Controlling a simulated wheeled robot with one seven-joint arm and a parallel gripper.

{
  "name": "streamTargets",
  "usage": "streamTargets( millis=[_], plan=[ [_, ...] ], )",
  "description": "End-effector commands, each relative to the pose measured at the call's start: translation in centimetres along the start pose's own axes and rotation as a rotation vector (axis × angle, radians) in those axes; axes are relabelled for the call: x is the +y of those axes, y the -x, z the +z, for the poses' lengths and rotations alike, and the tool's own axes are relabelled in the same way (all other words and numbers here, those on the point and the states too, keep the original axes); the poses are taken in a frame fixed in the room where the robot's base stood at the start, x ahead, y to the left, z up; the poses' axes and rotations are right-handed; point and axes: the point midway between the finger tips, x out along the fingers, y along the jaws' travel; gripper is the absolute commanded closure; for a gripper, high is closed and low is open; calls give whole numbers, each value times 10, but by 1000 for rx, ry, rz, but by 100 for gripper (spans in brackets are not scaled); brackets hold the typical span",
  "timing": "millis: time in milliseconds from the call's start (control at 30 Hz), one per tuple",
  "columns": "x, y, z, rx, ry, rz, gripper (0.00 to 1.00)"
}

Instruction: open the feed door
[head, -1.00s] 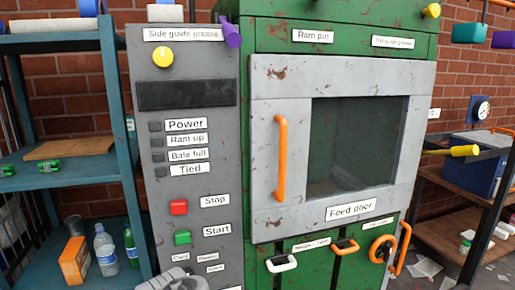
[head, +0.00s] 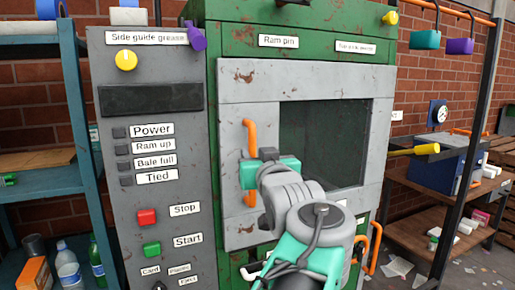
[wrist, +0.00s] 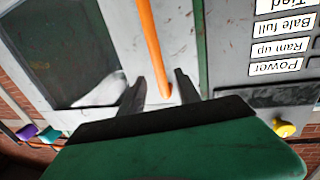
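The feed door (head: 232,100) is a grey, rust-marked panel with a dark window, on the front of the green machine. It looks shut against the frame. Its upright orange handle (head: 249,133) is on the door's left side. My gripper (head: 252,172) is in front of the handle and hides its middle. In the wrist view, my gripper (wrist: 159,76) is open, with one dark finger on each side of the orange handle (wrist: 150,45). Gaps show between the handle and both fingers. I cannot tell how deep the handle lies between them.
A grey control panel (head: 165,195) with red and green buttons stands left of the door. A blue shelf (head: 40,165) is further left. A rack (head: 470,110) with hanging coloured things and a blue box stand at the right. Yellow bar (head: 425,149) sticks out right of the door.

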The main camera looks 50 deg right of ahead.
Motion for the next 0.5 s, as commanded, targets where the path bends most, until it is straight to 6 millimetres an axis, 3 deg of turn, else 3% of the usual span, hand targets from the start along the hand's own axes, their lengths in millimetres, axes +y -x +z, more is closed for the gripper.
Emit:
streamTargets(
  millis=[233, 500],
  plan=[
    [0, -48, 0, -6, -3, -2, 60],
    [1, -63, 2, -5, 0, 4, 60]
  ],
)
